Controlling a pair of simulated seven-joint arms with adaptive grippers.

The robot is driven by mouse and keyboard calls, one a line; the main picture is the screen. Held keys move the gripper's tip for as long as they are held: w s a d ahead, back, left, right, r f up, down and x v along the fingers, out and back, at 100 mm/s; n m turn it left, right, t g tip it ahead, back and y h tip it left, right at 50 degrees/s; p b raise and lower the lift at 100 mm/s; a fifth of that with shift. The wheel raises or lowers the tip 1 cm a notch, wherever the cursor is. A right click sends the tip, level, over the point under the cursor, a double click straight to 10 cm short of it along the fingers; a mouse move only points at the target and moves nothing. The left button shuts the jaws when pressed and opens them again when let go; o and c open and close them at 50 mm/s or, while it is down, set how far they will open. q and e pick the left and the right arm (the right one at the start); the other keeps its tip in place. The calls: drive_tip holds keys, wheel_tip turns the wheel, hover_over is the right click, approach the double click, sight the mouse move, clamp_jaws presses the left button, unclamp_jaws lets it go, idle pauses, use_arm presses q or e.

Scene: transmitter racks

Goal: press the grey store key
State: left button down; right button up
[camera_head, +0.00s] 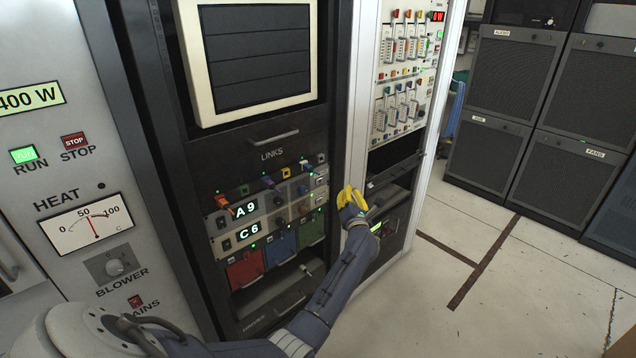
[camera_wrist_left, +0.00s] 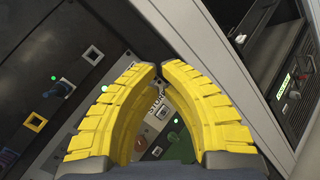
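My left gripper (camera_head: 350,196) has yellow fingers and is in front of the right edge of the links rack, apart from the keys in the head view. In the left wrist view, the fingertips of my left gripper (camera_wrist_left: 160,69) come together with nothing seen between them. A small pale grey key (camera_wrist_left: 162,112) with a partly hidden label shows in the gap behind the tips; it appears to be the store key, but the label is not fully readable. In the head view, small light keys (camera_head: 320,181) sit at the right end of the links panel. My right gripper is not in view.
The links panel shows A9 (camera_head: 244,210) and C6 with coloured plugs. Red, blue and green modules (camera_head: 281,248) are below. A white rack post (camera_head: 352,110) stands right beside my gripper. The floor (camera_head: 500,300) to the right is clear.

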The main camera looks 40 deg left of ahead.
use_arm(q)
drive_tip(key=shift+s+a+f+n, duration=0.1)
drive_tip(key=shift+n, duration=0.2)
approach(326, 175)
drive_tip(key=shift+w+d+x, duration=0.15)
drive_tip(key=shift+x, duration=0.7)
drive_tip(key=shift+w+d+x, duration=0.1)
drive_tip(key=shift+d+x, duration=0.05)
drive_tip(key=shift+x, duration=0.75)
drive_tip(key=shift+w+d+x, duration=0.15)
drive_tip(key=shift+x, duration=0.7)
drive_tip(key=shift+w+a, duration=0.15)
drive_tip(key=shift+a, duration=0.6)
idle(0.9)
drive_tip(key=shift+d, duration=0.8)
drive_tip(key=shift+s, duration=0.2)
drive_tip(key=shift+s+d, duration=0.2)
drive_tip(key=shift+d, duration=0.6)
drive_tip(key=shift+s+d, duration=0.2)
drive_tip(key=shift+d, duration=0.6)
drive_tip(key=shift+s+d, duration=0.15)
drive_tip(key=shift+d, duration=0.65)
